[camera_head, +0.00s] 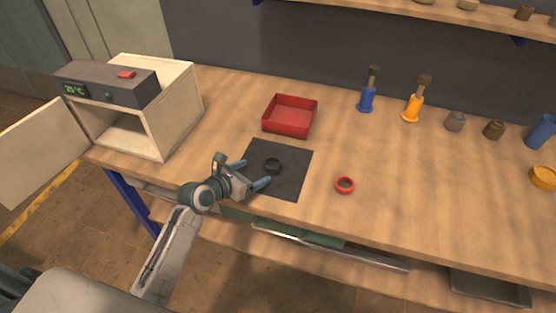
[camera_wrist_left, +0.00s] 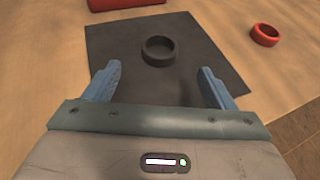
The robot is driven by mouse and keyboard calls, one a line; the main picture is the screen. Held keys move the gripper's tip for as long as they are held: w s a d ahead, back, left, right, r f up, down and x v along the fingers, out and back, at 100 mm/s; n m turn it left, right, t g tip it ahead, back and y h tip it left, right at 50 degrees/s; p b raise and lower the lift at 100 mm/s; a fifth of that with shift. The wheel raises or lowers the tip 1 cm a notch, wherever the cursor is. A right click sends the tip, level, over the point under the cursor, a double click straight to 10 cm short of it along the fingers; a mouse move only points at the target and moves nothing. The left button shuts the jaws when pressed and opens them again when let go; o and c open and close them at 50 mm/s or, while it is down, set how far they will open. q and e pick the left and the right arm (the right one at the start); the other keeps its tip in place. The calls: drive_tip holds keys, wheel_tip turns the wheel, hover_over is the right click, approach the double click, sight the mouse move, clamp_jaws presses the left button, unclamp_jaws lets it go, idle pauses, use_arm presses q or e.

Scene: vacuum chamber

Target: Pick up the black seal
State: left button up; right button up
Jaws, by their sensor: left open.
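The black seal (camera_head: 272,165) is a small dark ring lying on a dark square mat (camera_head: 292,184) on the wooden workbench. In the left wrist view the seal (camera_wrist_left: 159,50) lies flat, beyond the fingertips and roughly centred between them. My left gripper (camera_head: 255,174) is open and empty, with its blue fingers over the mat's left part, pointing toward the seal. In the left wrist view the open left gripper (camera_wrist_left: 160,80) shows a wide gap between its fingers, and I see no contact with the seal. My right gripper does not show.
A red ring (camera_head: 344,185) lies right of the mat. A red tray (camera_head: 290,116) stands behind it. An open cream oven-like box (camera_head: 150,115) stands at the left. Blue (camera_head: 367,97) and orange (camera_head: 412,104) brush-like tools stand at the back. The bench's right middle is clear.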

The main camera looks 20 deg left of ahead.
sight(277, 161)
use_arm(q)
drive_tip(key=x, duration=0.8)
drive_tip(key=shift+w+d+f+p, duration=0.1)
drive_tip(key=shift+w+p, duration=0.15)
drive_tip(key=shift+p, duration=0.05)
drive_tip(key=c, duration=1.1)
